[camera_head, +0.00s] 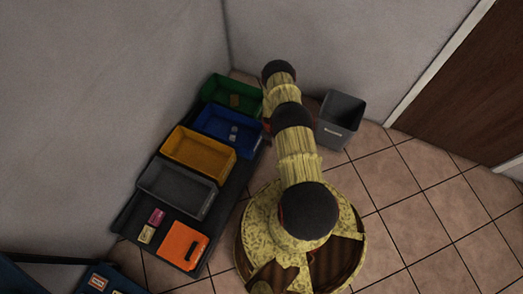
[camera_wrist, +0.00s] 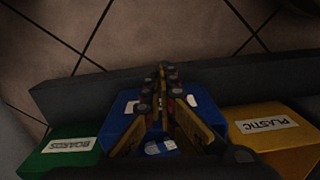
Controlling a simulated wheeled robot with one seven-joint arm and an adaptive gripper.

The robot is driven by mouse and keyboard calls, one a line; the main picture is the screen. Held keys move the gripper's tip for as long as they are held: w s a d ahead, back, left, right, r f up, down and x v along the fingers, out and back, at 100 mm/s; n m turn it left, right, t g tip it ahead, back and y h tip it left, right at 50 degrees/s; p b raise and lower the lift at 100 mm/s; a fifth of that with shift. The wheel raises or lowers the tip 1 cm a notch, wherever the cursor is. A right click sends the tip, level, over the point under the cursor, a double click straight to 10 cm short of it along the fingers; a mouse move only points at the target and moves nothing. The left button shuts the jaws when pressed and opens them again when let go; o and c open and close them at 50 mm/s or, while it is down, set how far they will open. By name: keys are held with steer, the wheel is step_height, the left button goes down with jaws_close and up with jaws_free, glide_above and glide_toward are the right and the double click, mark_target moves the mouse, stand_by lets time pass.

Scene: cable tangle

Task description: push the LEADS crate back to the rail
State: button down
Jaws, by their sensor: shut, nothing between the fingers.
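A blue crate (camera_wrist: 118,110) sits between the green BOARDS crate (camera_wrist: 60,163) and the yellow PLASTIC crate (camera_wrist: 285,138) in the wrist view. It reaches farther toward the dark bar along the edge than its neighbours. My fingers hide most of its label, so I cannot read LEADS on it. White and blue pieces lie inside. In the head view the blue crate (camera_head: 213,122) is in the row beside my arm. My gripper (camera_wrist: 163,72) is shut and empty, over the blue crate; whether it touches the crate I cannot tell.
A dark bar (camera_wrist: 75,95) runs along the shelf edge, with tiled floor beyond. The head view also shows a grey crate (camera_head: 178,188), an orange item (camera_head: 184,244) and small boxes on the shelf. A grey bin (camera_head: 341,118) stands on the floor right of my arm.

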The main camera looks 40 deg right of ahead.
steer(key=shift+n, duration=0.5)
steer(key=shift+w+a+f+b, duration=0.2)
steer(key=shift+w+f+b, duration=0.65)
steer(key=shift+f, duration=0.8)
steer(key=shift+w+a+f+b, duration=0.15)
steer(key=shift+w+f+b, duration=0.4)
steer(key=shift+f+b, duration=0.85)
steer(key=shift+w+a+f+b, duration=0.2)
steer(key=shift+w+f+b, duration=0.5)
steer(key=shift+f, duration=1.2)
steer(key=shift+a, duration=0.1)
